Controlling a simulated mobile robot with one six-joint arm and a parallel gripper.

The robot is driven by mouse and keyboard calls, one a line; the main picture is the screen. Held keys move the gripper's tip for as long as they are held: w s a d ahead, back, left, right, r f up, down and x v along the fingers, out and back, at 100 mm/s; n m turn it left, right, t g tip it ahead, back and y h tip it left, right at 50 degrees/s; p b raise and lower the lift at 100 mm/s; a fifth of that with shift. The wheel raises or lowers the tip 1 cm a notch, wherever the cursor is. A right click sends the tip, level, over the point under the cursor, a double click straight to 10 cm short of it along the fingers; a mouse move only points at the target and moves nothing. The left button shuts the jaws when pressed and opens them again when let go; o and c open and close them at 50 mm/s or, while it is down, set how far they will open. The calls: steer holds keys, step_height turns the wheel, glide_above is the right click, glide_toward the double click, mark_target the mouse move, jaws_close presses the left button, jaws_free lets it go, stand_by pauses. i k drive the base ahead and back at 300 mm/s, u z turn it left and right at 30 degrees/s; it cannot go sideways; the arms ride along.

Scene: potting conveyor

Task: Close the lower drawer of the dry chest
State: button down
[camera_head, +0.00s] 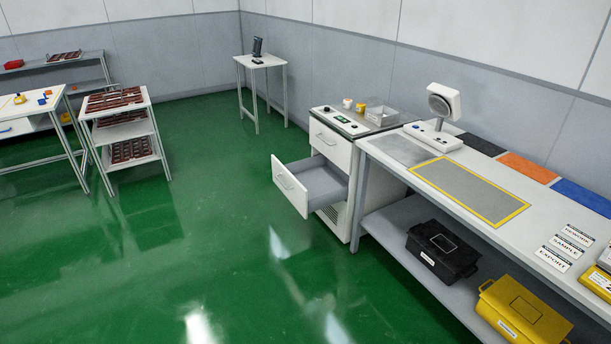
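The dry chest (336,212) is a white cabinet with a grey top, standing against the back wall left of the long bench. Its lower drawer (290,187) is pulled well out to the left, and its grey inside shows and looks empty. A handle (284,178) is on that drawer's front. The upper drawer (327,141) of the chest is shut. My gripper is not in view.
The long bench (384,177) stands close to the chest's right side, with a black case (443,252) and a yellow case (522,312) on its lower shelf. A tray cart (124,141) stands at left. The green floor (215,230) before the open drawer is clear.

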mark_target(312, 185)
steer(key=z, duration=0.3)
steer(key=i, duration=2.2)
steer(key=z, duration=0.55)
steer(key=k, duration=0.15)
steer(key=u, duration=3.05)
